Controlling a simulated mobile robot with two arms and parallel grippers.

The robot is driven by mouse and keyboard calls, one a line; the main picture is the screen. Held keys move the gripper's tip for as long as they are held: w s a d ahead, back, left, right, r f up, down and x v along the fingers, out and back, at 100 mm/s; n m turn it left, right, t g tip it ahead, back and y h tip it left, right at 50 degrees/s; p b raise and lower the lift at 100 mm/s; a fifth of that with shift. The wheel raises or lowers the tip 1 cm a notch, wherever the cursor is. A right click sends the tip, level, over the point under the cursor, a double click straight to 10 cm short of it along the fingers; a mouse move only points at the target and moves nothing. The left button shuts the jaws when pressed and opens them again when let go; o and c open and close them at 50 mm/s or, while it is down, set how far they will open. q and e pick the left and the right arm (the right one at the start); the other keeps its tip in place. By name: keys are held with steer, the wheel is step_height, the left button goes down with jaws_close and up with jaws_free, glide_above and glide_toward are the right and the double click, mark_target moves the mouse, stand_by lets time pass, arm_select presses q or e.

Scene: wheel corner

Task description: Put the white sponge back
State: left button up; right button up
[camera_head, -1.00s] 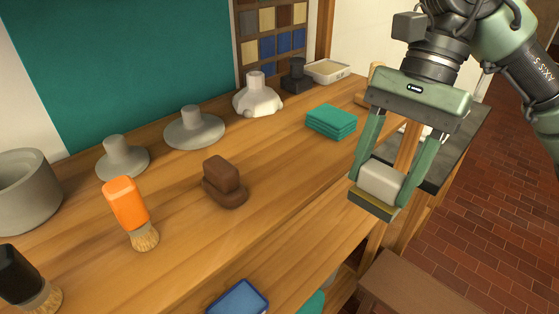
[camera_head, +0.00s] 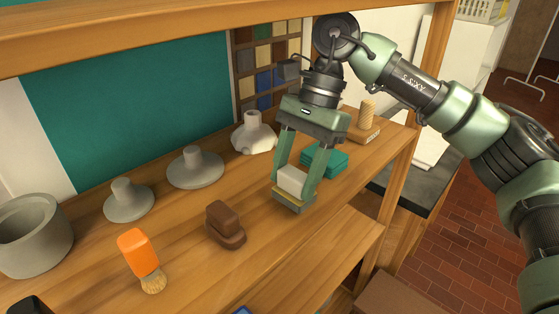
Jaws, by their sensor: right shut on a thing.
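The white sponge (camera_head: 291,181) has a pale block on top and a yellowish layer beneath. My right gripper (camera_head: 294,188) is shut on it, with one finger on each side. The sponge is at or just above the wooden shelf (camera_head: 190,245), and I cannot tell whether it touches. It is right of the brown brush-like block (camera_head: 225,225) and in front of the folded teal cloths (camera_head: 325,160), apart from the brown block.
Grey stoppers (camera_head: 195,168) and a grey bowl (camera_head: 35,235) stand farther left. A white lobed piece (camera_head: 254,135) stands behind, and a wooden upright (camera_head: 405,160) bounds the right end.

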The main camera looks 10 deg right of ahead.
mark_target(280, 173)
steer(key=shift+w+a+r+p, duration=0.1)
steer(key=shift+w+a+p, duration=0.25)
steer(key=shift+w, duration=0.2)
steer(key=shift+w+a+f+p, duration=0.3)
steer(key=shift+w+a+p, duration=0.05)
steer(key=shift+w+p, duration=0.2)
steer(key=shift+w+a+f+p, duration=0.3)
steer(key=shift+w+p, duration=0.15)
steer(key=shift+p, duration=0.05)
steer(key=shift+s+d+f+b, duration=0.1)
steer(key=shift+f+b, duration=0.25)
steer(key=shift+b, duration=0.05)
steer(key=o, duration=1.6)
steer(key=shift+o, duration=0.2)
